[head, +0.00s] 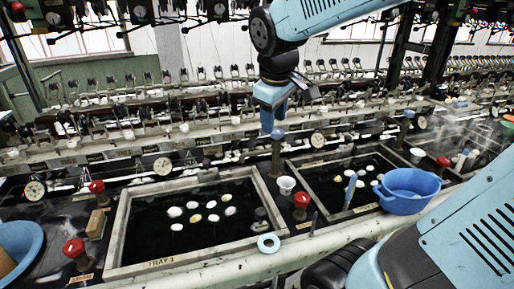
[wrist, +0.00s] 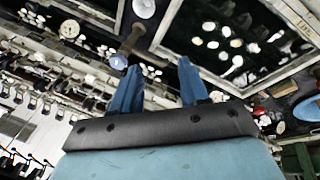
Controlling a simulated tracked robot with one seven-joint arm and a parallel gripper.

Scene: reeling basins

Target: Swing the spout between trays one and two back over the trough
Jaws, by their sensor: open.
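The spout (head: 276,158) stands between tray one (head: 119,232) and tray two (head: 318,217): a dark upright post with a blue-grey knob on top. I cannot make out which way its outlet points. My gripper (head: 275,128) is open and empty, pointing down, with its blue fingertips close to the knob. In the wrist view the spout's post and pale knob (wrist: 118,62) show by the tip of the left finger; the knob does not look centred between the fingers (wrist: 157,66). I cannot tell whether they touch. The trough is not clearly distinguishable.
Both trays hold dark water with white cocoons. Reeling machinery lines the back.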

